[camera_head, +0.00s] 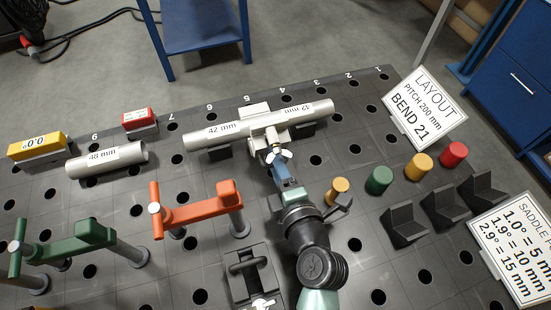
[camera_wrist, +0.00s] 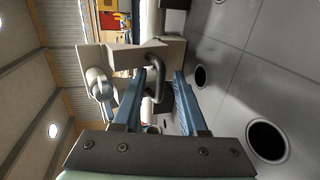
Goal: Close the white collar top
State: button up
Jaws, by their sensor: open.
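The white collar (camera_head: 256,111) sits around the long 42 mm pipe (camera_head: 215,132) near the middle of the table. Pale blocks of it show behind and in front of the pipe; the exact angle of its top is hard to tell. In the wrist view the collar (camera_wrist: 126,57) is just ahead, with a dark curved handle (camera_wrist: 156,72) and a silvery knob (camera_wrist: 97,80). My gripper (camera_head: 279,160) is at the collar's near side, by the white winged knob. In the wrist view my gripper (camera_wrist: 167,75) is open, its blue fingers apart near the handle; contact is unclear.
An orange clamp (camera_head: 200,210) and a green clamp (camera_head: 70,244) stand at left. A 48 mm pipe (camera_head: 107,160) lies farther left. Yellow (camera_head: 419,166), green (camera_head: 379,180) and red (camera_head: 454,154) cylinders and black angle brackets (camera_head: 404,224) stand at right.

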jog(key=shift+c, duration=0.2)
grip_shut()
dwell(1.3)
